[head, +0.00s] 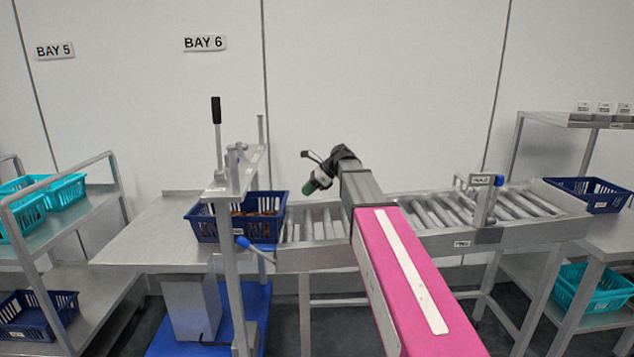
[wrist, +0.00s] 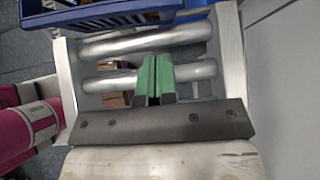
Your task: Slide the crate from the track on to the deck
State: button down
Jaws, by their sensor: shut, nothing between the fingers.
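The blue crate (head: 262,230) holds brown dates and sits at the left end of the roller track (head: 312,257), behind an upright post. It lies across the join with the grey deck (head: 150,238); how much of it rests on each is hidden. In the wrist view, the crate's edge (wrist: 100,15) shows at the top, beyond the rollers (wrist: 140,42). My gripper (head: 313,184) is over the track, right of the crate and apart from it. Its green fingers (wrist: 153,78) are shut together with nothing between them.
A post with a black-handled lever (head: 217,125) and a blue-knobbed handle (head: 243,242) stands in front of the crate. Another blue crate (head: 570,193) is at the track's far right. A rack with teal crates (head: 65,190) stands left. The deck's left part is bare.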

jog(key=shift+w+a+f, duration=0.1)
jog(key=shift+a+f, duration=0.05)
jog(key=shift+a, duration=1)
jog(key=shift+a+f, duration=0.15)
jog(key=shift+a, duration=1)
jog(key=shift+a, duration=0.1)
jog(key=a, duration=1.5)
jog(key=shift+w+a, duration=0.35)
jog(key=shift+w, duration=0.05)
